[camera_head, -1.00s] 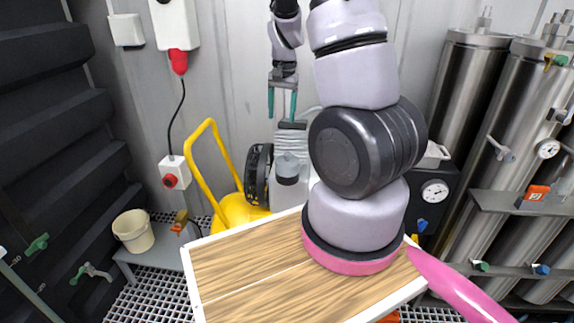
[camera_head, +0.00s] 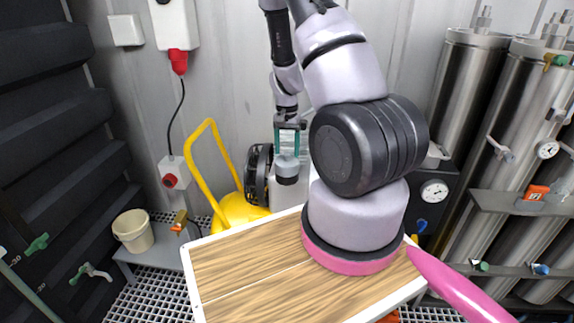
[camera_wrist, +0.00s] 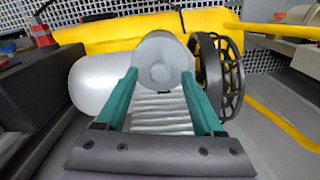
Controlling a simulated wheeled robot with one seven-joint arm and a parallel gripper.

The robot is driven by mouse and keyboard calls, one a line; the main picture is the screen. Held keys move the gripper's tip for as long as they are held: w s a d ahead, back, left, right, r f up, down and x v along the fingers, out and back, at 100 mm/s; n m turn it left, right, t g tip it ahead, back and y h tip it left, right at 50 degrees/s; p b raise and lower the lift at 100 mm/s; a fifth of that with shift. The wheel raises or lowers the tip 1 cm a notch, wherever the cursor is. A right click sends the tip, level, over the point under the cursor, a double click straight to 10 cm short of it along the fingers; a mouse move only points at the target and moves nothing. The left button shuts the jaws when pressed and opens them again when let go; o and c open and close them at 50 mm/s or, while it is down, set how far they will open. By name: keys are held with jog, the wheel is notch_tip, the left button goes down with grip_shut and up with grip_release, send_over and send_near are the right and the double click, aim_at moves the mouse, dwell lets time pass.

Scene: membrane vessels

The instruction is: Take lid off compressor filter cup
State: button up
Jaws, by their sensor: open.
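The compressor's filter cup has a grey round lid (camera_head: 287,161), with a darker grey part below it. In the wrist view the lid (camera_wrist: 158,62) is seen from above as a pale disc with a round centre. My gripper (camera_head: 289,155) has two teal fingers pointing down, one on each side of the lid. In the wrist view my gripper (camera_wrist: 160,80) is open, its fingertips beside the lid's left and right edges. I cannot tell whether they touch it. The cup body is mostly hidden under the lid.
A black flywheel (camera_wrist: 218,75) stands close to the right of the lid in the wrist view. A ribbed cylinder (camera_wrist: 162,115) and yellow tank (camera_head: 240,212) are near.

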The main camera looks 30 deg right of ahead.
jog(key=shift+f, duration=0.45)
jog(key=shift+c, duration=0.3)
grip_shut()
